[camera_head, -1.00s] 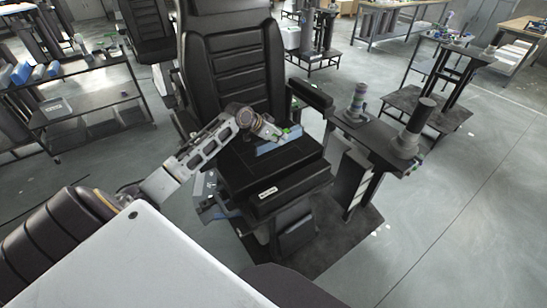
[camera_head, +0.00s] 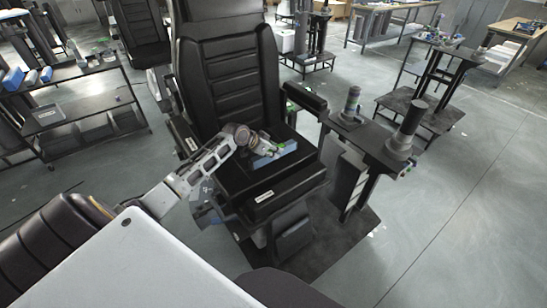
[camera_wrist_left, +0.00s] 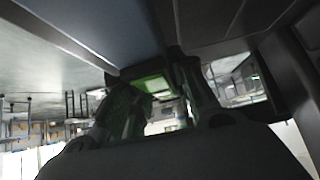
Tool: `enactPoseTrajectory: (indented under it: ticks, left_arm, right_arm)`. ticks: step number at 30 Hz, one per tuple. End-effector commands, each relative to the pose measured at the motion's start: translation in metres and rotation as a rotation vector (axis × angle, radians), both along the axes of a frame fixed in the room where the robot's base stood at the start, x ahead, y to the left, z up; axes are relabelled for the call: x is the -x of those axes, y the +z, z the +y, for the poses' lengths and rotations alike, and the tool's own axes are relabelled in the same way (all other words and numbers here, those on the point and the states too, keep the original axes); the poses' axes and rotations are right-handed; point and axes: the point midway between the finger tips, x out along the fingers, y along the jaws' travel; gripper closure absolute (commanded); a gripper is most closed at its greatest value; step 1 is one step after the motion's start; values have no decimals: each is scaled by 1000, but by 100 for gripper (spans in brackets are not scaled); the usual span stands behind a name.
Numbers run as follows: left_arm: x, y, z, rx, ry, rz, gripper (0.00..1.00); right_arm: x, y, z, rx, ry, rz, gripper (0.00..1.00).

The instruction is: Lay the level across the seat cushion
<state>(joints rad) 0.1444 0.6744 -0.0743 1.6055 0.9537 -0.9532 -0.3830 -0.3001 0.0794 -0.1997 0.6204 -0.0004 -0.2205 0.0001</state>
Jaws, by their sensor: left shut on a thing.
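The level (camera_head: 272,154) is a blue bar over the seat cushion (camera_head: 240,178) of the black chair, near the middle of the seat. My left gripper (camera_head: 266,147) reaches in from the left and is shut on the level. Whether the level touches the cushion or is just above it, I cannot tell. In the left wrist view, a blue-grey bar (camera_wrist_left: 95,30), which looks like the level, runs by the green-marked fingers (camera_wrist_left: 152,88). My right gripper is not in view.
The chair's tall backrest (camera_head: 228,75) stands behind the seat. An armrest (camera_head: 305,97) and a side console with upright sticks (camera_head: 402,140) stand at the right. A shelf cart (camera_head: 75,100) is at the left. The floor at the right is open.

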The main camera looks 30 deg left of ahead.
Motion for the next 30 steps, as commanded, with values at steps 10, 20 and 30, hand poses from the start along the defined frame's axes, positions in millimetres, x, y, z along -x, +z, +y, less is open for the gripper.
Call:
enactPoseTrajectory:
  ticks: [10,20,30]
  left_arm:
    - [0,-2,0,-1,0,-2,100]
    - [0,-26,0,2,1,0,100]
    - [0,-40,0,0,1,-2,100]
  right_arm:
    - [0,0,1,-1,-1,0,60]
    - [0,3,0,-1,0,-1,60]
    - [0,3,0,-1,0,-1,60]
